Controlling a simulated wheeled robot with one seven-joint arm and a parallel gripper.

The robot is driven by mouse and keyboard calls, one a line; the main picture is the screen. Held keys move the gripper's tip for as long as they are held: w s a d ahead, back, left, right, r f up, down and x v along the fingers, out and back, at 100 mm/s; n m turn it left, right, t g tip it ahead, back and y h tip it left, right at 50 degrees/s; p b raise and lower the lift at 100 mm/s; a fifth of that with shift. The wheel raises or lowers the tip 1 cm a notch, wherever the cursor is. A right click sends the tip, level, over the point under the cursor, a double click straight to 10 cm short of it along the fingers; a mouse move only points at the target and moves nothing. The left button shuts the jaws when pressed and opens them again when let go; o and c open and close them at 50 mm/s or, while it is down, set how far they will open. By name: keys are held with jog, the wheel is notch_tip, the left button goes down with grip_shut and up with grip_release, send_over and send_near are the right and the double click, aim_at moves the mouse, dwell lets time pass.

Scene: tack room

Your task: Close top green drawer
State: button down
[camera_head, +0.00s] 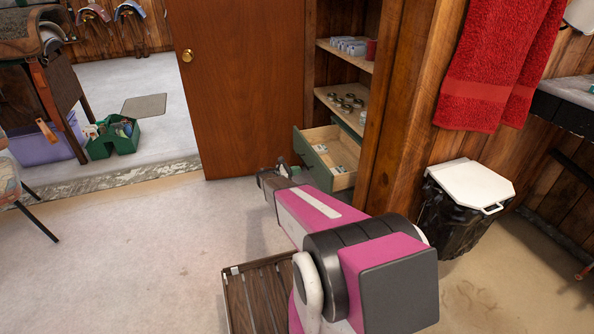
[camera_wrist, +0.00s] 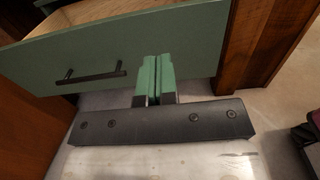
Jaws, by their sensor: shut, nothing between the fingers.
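The top green drawer (camera_head: 312,160) stands pulled out of the wooden cabinet in the head view, with small items lying inside it. In the wrist view its green front (camera_wrist: 120,50) fills the upper part, with a dark bar handle (camera_wrist: 90,76) left of my fingers. My gripper (camera_wrist: 156,68) is shut and empty, its green-tipped fingers together in front of the drawer face, right of the handle. I cannot tell whether the fingertips touch the face. In the head view my gripper (camera_head: 272,178) is just in front of the drawer, partly hidden by my arm.
The cabinet shelves (camera_head: 345,100) above the drawer hold small items. A brown door (camera_head: 225,90) stands open left of the cabinet. A black bin with a white lid (camera_head: 470,184) stands to the right.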

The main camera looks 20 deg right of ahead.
aim_at(322, 165)
jog(key=d, duration=1.1)
jog(key=shift+w+d, duration=0.2)
jog(key=shift+d, duration=0.1)
jog(key=shift+d, duration=0.1)
jog(key=d, duration=2.6)
jog(key=shift+w+d, duration=0.2)
jog(key=shift+w, duration=0.25)
jog(key=shift+d, duration=0.1)
jog(key=a, duration=1.5)
jog(key=shift+s, duration=0.3)
